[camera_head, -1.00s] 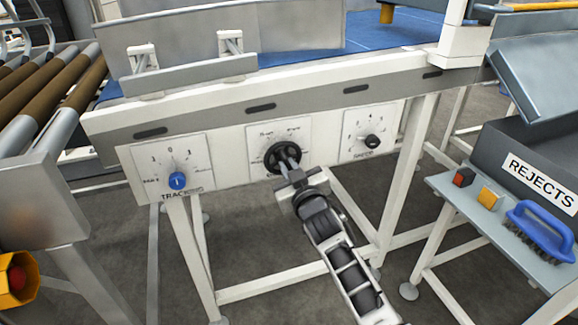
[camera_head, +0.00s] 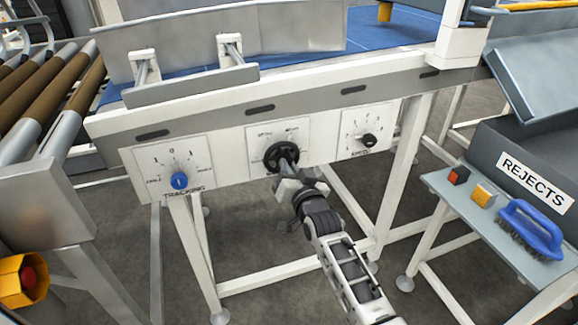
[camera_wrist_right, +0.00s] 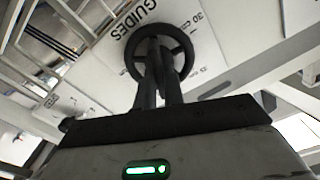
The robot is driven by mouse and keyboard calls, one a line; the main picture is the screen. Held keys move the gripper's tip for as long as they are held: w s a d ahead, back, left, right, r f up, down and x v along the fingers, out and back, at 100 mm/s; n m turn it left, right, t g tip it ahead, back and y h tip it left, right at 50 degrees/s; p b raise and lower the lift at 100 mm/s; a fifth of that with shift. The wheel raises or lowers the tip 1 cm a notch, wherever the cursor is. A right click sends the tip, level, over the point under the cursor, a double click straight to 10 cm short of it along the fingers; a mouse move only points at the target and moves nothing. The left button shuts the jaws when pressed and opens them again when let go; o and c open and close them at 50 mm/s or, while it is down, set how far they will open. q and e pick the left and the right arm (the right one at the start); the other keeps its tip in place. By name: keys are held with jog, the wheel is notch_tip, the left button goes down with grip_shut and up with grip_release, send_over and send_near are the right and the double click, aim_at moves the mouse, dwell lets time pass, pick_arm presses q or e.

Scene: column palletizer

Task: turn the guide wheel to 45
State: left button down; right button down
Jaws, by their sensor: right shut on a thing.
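The guide wheel (camera_head: 274,160) is a black spoked handwheel on the middle white panel of the conveyor's front side. In the right wrist view the wheel (camera_wrist_right: 133,58) sits beside the word GUIDES and a scale with a readable 30. My right gripper (camera_head: 286,165) is at the wheel, and its two dark fingers (camera_wrist_right: 159,75) are shut on it near the hub. The fingers and wrist cover part of the wheel and panel. I cannot read the wheel's setting. My left gripper is in neither view.
A tracking panel with a blue knob (camera_head: 179,180) is to the left, and a panel with a black knob (camera_head: 369,141) to the right. A side shelf (camera_head: 455,205) holds a blue brush (camera_head: 531,229) near the REJECTS bin. White frame legs stand below the conveyor.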

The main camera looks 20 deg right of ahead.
dwell(0.5)
jog(key=c, duration=1.5)
grip_release()
jog(key=shift+s, duration=0.1)
jog(key=s, duration=1.5)
jog(key=shift+s+d+p, duration=0.3)
jog(key=shift+s+p, duration=0.1)
jog(key=shift+p, duration=0.05)
